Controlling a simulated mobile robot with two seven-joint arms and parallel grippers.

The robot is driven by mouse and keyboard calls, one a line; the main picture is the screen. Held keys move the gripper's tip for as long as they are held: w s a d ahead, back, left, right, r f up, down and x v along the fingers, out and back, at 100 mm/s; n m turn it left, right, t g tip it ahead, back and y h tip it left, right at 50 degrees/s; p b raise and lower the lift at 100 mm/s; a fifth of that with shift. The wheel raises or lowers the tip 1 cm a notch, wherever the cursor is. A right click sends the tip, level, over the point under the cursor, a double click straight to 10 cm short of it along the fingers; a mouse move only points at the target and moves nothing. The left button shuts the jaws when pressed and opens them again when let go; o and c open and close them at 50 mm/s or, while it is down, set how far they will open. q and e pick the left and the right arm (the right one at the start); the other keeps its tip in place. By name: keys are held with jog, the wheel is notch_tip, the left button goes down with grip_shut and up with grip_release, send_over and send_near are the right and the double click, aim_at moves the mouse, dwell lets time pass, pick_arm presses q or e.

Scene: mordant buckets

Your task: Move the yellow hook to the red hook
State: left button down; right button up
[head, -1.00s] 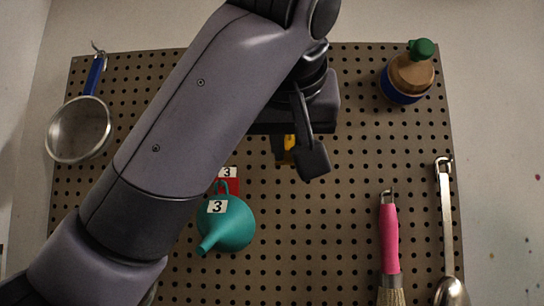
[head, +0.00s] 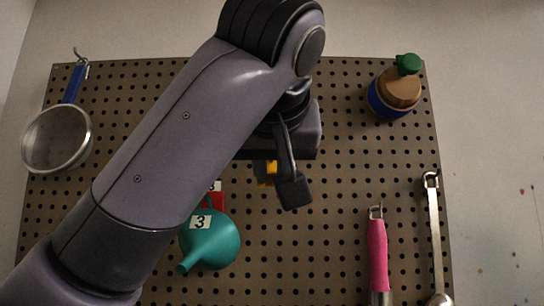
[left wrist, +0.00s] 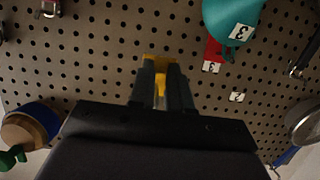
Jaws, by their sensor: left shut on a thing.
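My left gripper (head: 278,182) is shut on the yellow hook (head: 266,172), in front of the pegboard's upper middle. In the left wrist view the yellow hook (left wrist: 160,66) shows between the two dark fingertips (left wrist: 162,85). I cannot tell whether the hook touches the board. The red hook (head: 217,199) is to the lower left of the gripper in the head view, partly hidden by my arm and a teal funnel (head: 212,242) marked 3. In the left wrist view the red hook (left wrist: 212,52) is at the upper right of the gripper. My right gripper is not in view.
The pegboard (head: 310,235) also holds a strainer (head: 57,139) at left, a brown bottle with a green cap (head: 398,90) at upper right, and a pink-handled tool (head: 377,255) and metal spoon (head: 434,225) at right. A white tag (left wrist: 237,96) sits near the red hook.

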aim_at(272, 171)
pick_arm(q)
jog(key=shift+w+r+p, duration=0.1)
jog(key=shift+w+p, duration=0.5)
jog(key=shift+w, duration=1.25)
jog(key=shift+p, duration=0.3)
jog(key=shift+w, duration=0.25)
jog(key=shift+w+p, duration=0.8)
jog(key=shift+w, duration=0.15)
jog(key=c, duration=1)
grip_release()
